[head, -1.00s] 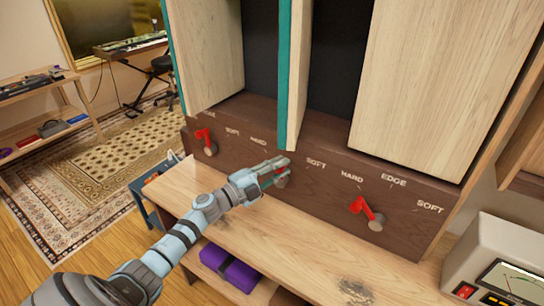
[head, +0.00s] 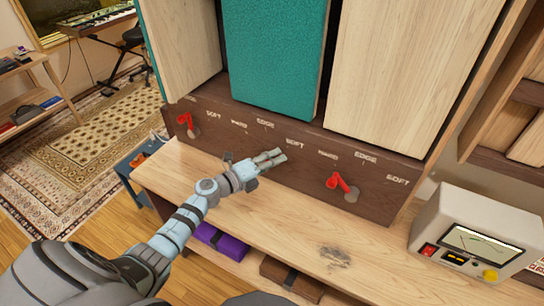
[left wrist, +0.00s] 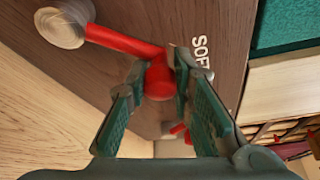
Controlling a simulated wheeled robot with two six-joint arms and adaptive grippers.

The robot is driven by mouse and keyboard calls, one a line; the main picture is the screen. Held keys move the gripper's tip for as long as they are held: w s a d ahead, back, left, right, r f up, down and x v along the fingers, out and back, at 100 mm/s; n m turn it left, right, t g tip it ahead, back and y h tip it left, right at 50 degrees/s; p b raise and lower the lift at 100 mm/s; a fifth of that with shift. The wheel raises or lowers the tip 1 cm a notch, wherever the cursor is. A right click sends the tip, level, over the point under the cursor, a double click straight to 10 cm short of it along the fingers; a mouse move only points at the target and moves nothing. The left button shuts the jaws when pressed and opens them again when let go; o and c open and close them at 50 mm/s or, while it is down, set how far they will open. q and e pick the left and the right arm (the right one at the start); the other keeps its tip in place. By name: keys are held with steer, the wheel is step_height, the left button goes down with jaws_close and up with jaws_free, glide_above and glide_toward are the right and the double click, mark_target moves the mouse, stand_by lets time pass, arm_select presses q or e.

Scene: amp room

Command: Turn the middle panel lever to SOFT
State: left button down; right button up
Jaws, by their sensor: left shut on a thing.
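The middle lever is red with a round metal hub (left wrist: 62,25); its red handle (left wrist: 158,80) lies between the fingers of my left gripper (left wrist: 155,85) in the left wrist view. The handle's end is close to the SOFT label (left wrist: 200,60). In the head view my left gripper (head: 278,157) is shut at the dark wood strip and hides this lever, just below and left of the middle SOFT label (head: 295,142). The middle panel (head: 275,55) shows its teal face. My right gripper is not in view.
Other red levers stand at the left (head: 185,122) and right (head: 338,182) of the strip, below panels showing pale wood faces. The bench top (head: 240,210) is mostly clear in front. A beige meter box (head: 455,205) stands at its right.

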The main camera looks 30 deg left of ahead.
arm_select(q)
steer(key=shift+f, duration=0.1)
steer(key=c, duration=1.4)
jaws_free()
steer(key=v, duration=1.2)
